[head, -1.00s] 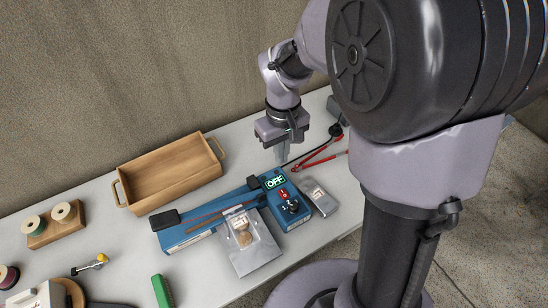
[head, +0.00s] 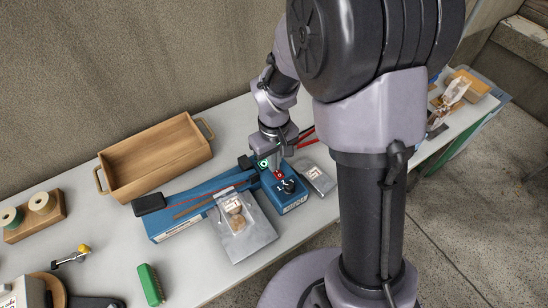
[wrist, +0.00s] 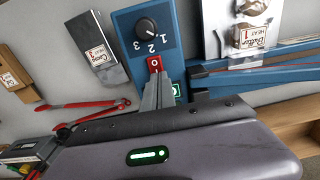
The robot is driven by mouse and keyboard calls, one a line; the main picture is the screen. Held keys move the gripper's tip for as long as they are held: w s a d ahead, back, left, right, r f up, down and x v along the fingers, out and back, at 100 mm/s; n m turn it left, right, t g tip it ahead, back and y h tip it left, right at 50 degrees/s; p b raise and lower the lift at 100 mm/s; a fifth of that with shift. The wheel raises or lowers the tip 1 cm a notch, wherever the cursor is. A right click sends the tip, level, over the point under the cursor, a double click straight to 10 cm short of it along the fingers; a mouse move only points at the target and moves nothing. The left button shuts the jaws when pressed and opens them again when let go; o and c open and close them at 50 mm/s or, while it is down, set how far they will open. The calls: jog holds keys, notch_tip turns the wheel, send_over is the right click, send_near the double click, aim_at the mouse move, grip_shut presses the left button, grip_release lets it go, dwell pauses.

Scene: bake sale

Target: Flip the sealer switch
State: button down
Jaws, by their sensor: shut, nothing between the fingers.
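The blue sealer (head: 192,197) lies on the table with its long arm to the left and a control box at its right end. The box carries a black dial (wrist: 146,26) marked 1, 2, 3, a red switch (wrist: 155,63) and a small green-lit display (wrist: 177,90). My gripper (head: 277,171) is shut and empty, pointing down over the control box. In the wrist view its fingertips (wrist: 157,78) are right at the red switch; I cannot tell whether they touch it. The fingers hide most of the display, so its word cannot be read.
A clear bag with a cookie (head: 236,213) lies against the sealer's front. A wooden tray (head: 203,159) stands behind. A green brush (head: 151,284) lies at the front left.

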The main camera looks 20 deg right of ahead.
jog(key=shift+p, duration=0.45)
jog(key=shift+w+f, duration=0.1)
jog(key=shift+f, duration=0.1)
jog(key=shift+s+r, duration=0.1)
jog(key=shift+s, duration=0.1)
jog(key=shift+s+d+r, duration=0.2)
jog(key=shift+s+r, duration=0.05)
jog(key=shift+s, duration=0.35)
notch_tip(320, 180, up, 14)
jog(key=w+p, duration=0.2)
jog(key=p, duration=0.5)
jog(key=shift+w+a+p, duration=0.2)
jog(key=shift+a+p, duration=0.15)
jog(key=shift+p, duration=0.05)
